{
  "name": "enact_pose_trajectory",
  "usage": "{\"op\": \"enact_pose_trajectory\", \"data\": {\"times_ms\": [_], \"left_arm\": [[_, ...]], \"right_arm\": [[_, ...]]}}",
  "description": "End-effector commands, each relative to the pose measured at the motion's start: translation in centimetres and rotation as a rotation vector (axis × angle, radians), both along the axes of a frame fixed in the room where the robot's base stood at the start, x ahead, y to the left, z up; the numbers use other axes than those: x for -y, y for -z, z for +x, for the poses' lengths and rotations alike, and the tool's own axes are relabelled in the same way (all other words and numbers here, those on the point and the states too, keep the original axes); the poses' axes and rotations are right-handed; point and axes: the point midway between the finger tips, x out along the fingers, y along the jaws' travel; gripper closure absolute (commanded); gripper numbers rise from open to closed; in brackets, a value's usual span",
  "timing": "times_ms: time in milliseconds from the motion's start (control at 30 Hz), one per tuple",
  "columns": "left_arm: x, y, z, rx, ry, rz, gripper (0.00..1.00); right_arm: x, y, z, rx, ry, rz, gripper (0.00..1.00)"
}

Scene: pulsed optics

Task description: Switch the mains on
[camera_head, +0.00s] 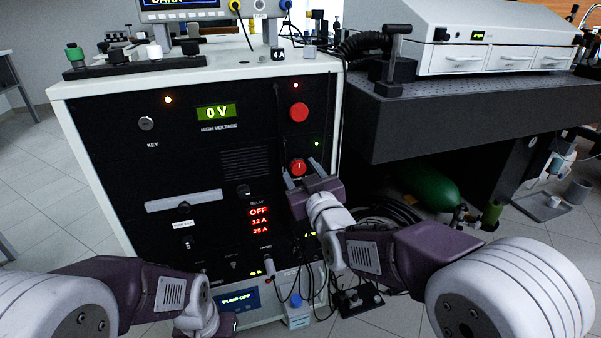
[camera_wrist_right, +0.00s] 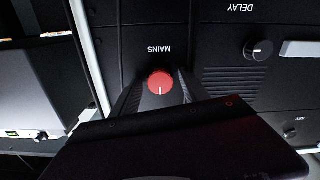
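The red mains knob (camera_head: 298,167) sits on the right side of the black front panel, below a larger red button. Its white mark looks about upright. In the right wrist view the knob (camera_wrist_right: 160,82) lies by the upside-down label MAINS. My right gripper (camera_head: 301,175) is in front of it, with one finger on each side. The fingers stand wider than the knob, and I cannot tell whether either touches it. In the right wrist view the gripper's fingers (camera_wrist_right: 160,98) flank the knob. My left gripper (camera_head: 234,322) is low at the bottom edge, mostly hidden behind its own arm.
The black panel (camera_head: 120,120) has a key switch (camera_head: 146,123), a display reading 0 V (camera_head: 216,112) and a red button (camera_head: 299,112). A green light (camera_head: 317,143) glows above the knob. Red readouts (camera_head: 259,220) include OFF. A dark optical table (camera_head: 450,125) stands at right.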

Motion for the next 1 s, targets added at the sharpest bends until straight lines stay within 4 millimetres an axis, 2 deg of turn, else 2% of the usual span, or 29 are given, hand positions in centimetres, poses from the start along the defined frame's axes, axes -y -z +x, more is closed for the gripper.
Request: {"op": "enact_pose_trajectory", "data": {"times_ms": [33, 167, 567, 1000], "left_arm": [[0.0, 0.0, 0.0, 0.0, 0.0, 0.0, 0.64], [0.0, 0.0, 0.0, 0.0, 0.0, 0.0, 0.64], [0.0, 0.4, 0.0, 0.0, 0.0, 0.0, 0.64], [0.0, 2.0, 0.0, 0.0, 0.0, 0.0, 0.64]], "right_arm": [[0.0, 0.0, 0.0, 0.0, 0.0, 0.0, 0.64], [0.0, 0.0, 0.0, 0.0, 0.0, 0.0, 1.0], [0.0, 0.1, 0.0, -0.025, 0.0, 0.076, 1.0], [0.0, 0.2, 0.0, -0.14, 0.0, 0.435, 1.0]]}}
